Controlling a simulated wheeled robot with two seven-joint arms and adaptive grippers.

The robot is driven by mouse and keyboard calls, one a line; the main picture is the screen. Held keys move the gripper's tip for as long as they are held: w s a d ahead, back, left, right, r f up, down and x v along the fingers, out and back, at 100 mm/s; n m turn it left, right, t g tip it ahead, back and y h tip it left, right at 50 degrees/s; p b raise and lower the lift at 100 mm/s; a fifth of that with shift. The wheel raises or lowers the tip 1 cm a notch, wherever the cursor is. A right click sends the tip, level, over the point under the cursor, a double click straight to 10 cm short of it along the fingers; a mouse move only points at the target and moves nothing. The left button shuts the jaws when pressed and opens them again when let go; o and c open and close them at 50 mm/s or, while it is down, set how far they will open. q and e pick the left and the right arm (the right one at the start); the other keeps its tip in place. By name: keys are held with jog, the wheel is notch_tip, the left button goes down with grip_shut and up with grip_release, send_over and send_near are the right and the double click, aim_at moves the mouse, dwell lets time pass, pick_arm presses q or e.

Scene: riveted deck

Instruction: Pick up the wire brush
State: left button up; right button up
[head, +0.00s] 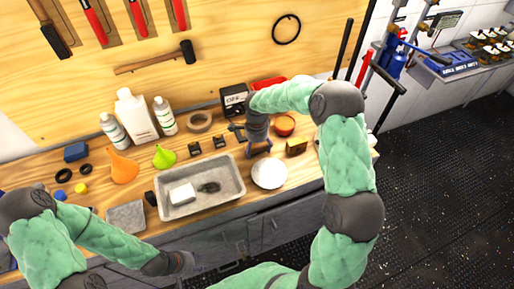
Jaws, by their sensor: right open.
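A small dark object (209,187), which looks like the wire brush, lies in the grey tray (232,170) on the wooden bench. It is too small to make out its bristles or handle clearly. A white block (182,194) lies left of it in the same tray. My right gripper (260,153) is open and points down over the bench, beyond the tray's right end and up from the dark object, with nothing seen between its fingers. My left gripper (186,264) is low in front of the bench, and its fingers are hard to make out.
A white round dish (269,173) sits just right of the tray. An orange bowl (284,125) and a yellow-brown box (296,147) stand near my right gripper. Bottles (136,115), a tape roll (198,121) and funnels (122,167) fill the back and left.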

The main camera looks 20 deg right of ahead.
jog(key=shift+f+b, duration=0.25)
jog(key=shift+b, duration=0.05)
dwell(0.4)
jog(key=c, duration=1.3)
